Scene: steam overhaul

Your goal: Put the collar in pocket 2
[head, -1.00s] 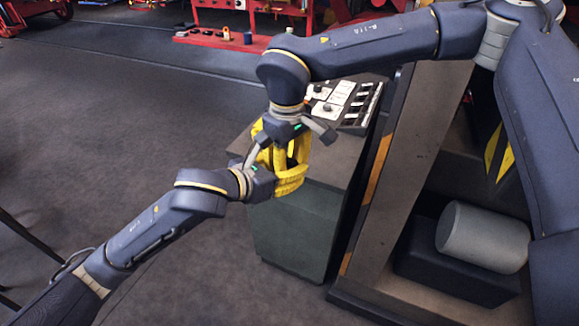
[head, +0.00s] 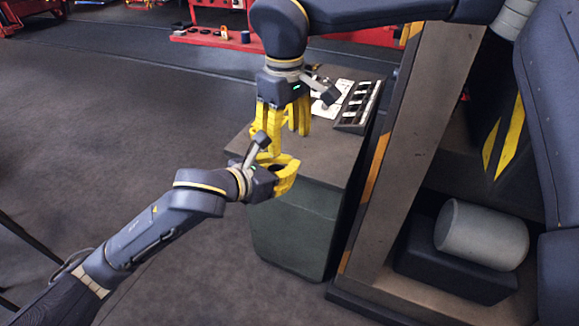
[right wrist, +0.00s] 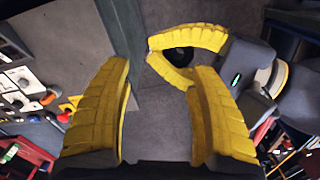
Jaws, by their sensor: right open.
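My left gripper (head: 279,176) is the lower one. In the right wrist view its yellow fingers (right wrist: 185,50) close around a small dark round part (right wrist: 180,57), which looks like the collar. My right gripper (head: 285,138) is above it with its yellow fingers spread apart. In the right wrist view, nothing is between the right fingers (right wrist: 158,85); the left gripper's fingers and the dark part lie beyond them. A dark rack with a row of pockets (head: 360,103) sits at the far right of the grey cabinet top. I cannot read which is pocket 2.
A white board (head: 328,98) with small parts lies beside the rack on the cabinet (head: 330,150). A brown post (head: 392,150) and a shelf with a grey cylinder (head: 482,235) stand to the right. A red bench (head: 215,40) is at the back. The cabinet top's front is bare.

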